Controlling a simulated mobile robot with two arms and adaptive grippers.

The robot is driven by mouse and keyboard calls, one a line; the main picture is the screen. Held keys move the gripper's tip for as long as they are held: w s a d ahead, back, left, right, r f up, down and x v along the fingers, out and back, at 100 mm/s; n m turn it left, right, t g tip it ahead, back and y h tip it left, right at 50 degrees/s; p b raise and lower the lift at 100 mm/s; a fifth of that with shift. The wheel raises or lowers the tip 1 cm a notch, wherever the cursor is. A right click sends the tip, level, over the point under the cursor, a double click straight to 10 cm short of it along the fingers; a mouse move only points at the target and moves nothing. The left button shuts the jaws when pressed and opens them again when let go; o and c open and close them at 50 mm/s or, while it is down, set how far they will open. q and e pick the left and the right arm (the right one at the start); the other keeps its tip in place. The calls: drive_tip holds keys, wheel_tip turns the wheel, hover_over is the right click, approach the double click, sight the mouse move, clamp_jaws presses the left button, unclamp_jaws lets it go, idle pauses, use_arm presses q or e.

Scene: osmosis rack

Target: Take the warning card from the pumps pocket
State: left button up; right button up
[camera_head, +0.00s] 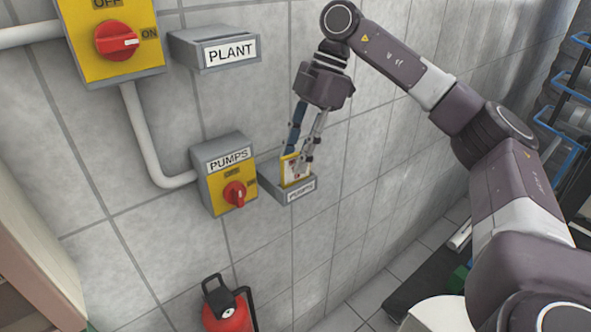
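The warning card (290,174), yellow and white with some red, stands upright in the small grey pumps pocket (295,193), its lower part hidden by the pocket front. The pocket is on the tiled wall and labelled PUMPS. My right gripper (297,158) reaches down from above, with its fingertips at the card's upper part. The fingers show some gap higher up. I cannot tell whether they are pressed on the card or only beside it. My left gripper is out of view.
A yellow PUMPS switch box (221,172) with a red knob is close left of the pocket. Above are an empty-looking PLANT pocket (215,50) and a larger yellow switch box (85,48). A red extinguisher (228,312) hangs below. A blue-framed rack (562,100) stands right.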

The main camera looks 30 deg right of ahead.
drive_tip(key=shift+f, duration=0.1)
clamp_jaws()
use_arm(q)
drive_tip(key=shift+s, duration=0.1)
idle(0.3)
